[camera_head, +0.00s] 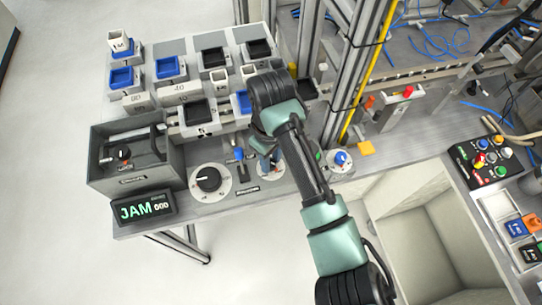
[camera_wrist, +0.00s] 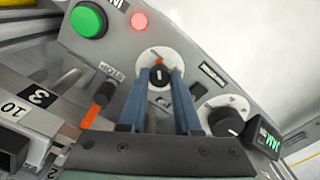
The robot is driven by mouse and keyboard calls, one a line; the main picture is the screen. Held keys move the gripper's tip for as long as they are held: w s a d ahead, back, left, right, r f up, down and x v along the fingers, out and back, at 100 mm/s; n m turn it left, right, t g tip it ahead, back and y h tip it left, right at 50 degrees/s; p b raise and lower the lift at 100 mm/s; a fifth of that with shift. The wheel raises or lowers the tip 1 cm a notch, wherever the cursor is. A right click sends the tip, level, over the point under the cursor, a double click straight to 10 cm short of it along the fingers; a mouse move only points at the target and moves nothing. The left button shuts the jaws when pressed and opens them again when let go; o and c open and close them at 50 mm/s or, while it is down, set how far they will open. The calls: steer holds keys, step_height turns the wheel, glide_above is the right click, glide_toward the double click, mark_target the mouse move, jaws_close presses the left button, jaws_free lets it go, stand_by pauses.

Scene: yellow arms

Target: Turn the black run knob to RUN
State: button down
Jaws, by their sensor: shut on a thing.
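The black run knob (camera_wrist: 160,74) sits on a round white dial plate (camera_wrist: 185,62) on the grey panel in the wrist view. My gripper (camera_wrist: 160,76) has its two blue-grey fingers on either side of the knob, shut on it. A white mark shows on the knob's face; the dial's lettering is too small to read. In the head view my gripper (camera_head: 271,167) reaches down to the same dial, and my arm and fingers hide the knob there.
A larger black knob (camera_head: 208,179) stands left of my gripper, near a display (camera_head: 145,208) reading JAM. A lever (camera_wrist: 101,108) with orange stands close to my fingers. A green button (camera_wrist: 88,20) and red light (camera_wrist: 139,21) are beyond.

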steer(key=shift+r+m+p, duration=0.1)
steer(key=shift+m+p, duration=0.2)
steer(key=shift+p, duration=0.05)
steer(key=m+p, duration=0.3)
steer(key=p, duration=0.1)
steer(key=shift+a+r+m, duration=0.1)
steer(key=shift+r+m, duration=0.05)
steer(key=shift+m, duration=0.15)
steer(key=m+p, duration=0.3)
steer(key=m, duration=0.1)
steer(key=shift+m, duration=0.3)
steer(key=m+p, duration=0.2)
steer(key=m, duration=0.2)
steer(key=shift+f+m+p, duration=0.2)
steer(key=shift+m+p, duration=0.65)
steer(key=shift+m, duration=1.65)
steer(key=shift+w, duration=0.1)
steer(key=c, duration=0.6)
jaws_free()
steer(key=shift+r, duration=0.1)
